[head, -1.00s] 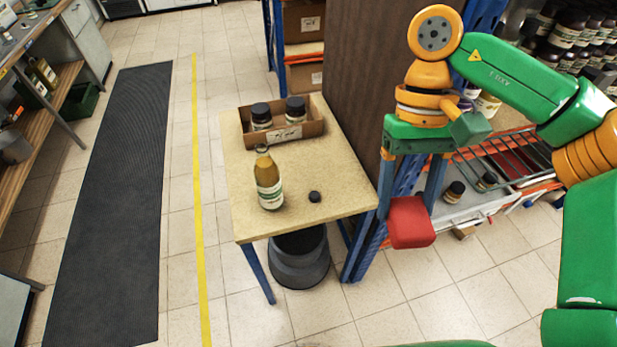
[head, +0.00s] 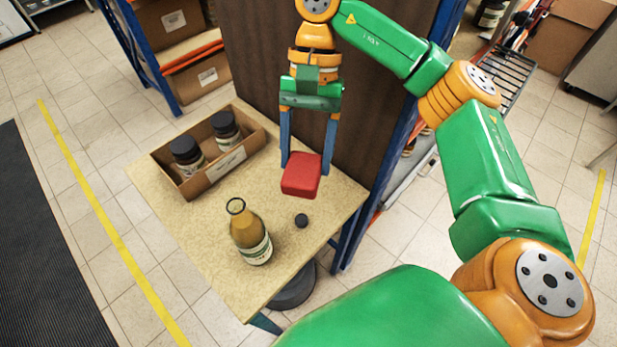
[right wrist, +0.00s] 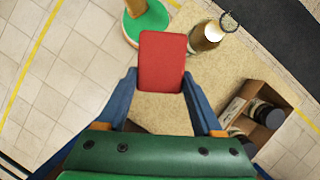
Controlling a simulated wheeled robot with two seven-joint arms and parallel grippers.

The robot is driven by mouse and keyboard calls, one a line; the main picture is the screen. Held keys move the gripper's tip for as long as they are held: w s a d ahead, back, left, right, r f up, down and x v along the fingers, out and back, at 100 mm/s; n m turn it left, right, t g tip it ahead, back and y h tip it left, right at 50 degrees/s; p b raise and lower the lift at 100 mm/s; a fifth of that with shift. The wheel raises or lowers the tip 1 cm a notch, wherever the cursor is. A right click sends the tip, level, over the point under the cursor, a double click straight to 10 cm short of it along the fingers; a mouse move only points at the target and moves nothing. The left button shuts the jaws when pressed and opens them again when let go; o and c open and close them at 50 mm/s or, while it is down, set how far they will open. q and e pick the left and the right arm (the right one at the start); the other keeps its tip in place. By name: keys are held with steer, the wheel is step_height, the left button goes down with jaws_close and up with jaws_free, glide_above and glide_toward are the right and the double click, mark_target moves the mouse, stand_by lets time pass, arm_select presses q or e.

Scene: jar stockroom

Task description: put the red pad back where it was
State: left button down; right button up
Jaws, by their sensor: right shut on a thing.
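The red pad (head: 301,176) is a small block held between the two blue fingers of my right gripper (head: 307,165). In the head view it shows over the back right part of the small table (head: 190,228), seemingly above the top; the exact gap is unclear. In the right wrist view the pad (right wrist: 162,60) sits between the fingertips (right wrist: 160,80), with the tabletop behind it. My left gripper is not in view.
An uncapped bottle (head: 250,235) stands on the table, with a small black cap (head: 301,220) beside it. A cardboard box (head: 236,160) with two dark-lidded jars is at the back left. A brown panel (head: 262,60) rises behind the table.

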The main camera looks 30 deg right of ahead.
steer(key=w+d+f+m+t+y+b, duration=0.1)
steer(key=w+d+f+m+t+b, duration=0.15)
steer(key=f+m+b, duration=0.35)
steer(key=w+d+f+m+t+b, duration=0.1)
steer(key=w+f+m+t, duration=0.2)
steer(key=m, duration=0.4)
steer(key=m+t+h+b, duration=0.2)
steer(key=m+b, duration=0.3)
steer(key=m, duration=0.5)
glide_above(322, 185)
step_height(322, 185, down, 4)
steer(key=shift+m+h, duration=0.3)
steer(key=shift+m, duration=0.3)
step_height(322, 185, down, 10)
steer(key=shift+r, duration=0.1)
steer(key=o, duration=1.3)
steer(key=v, duration=1.2)
steer(key=shift+s+d+p, duration=0.1)
steer(key=shift+s+p, duration=0.1)
steer(key=shift+p, duration=0.2)
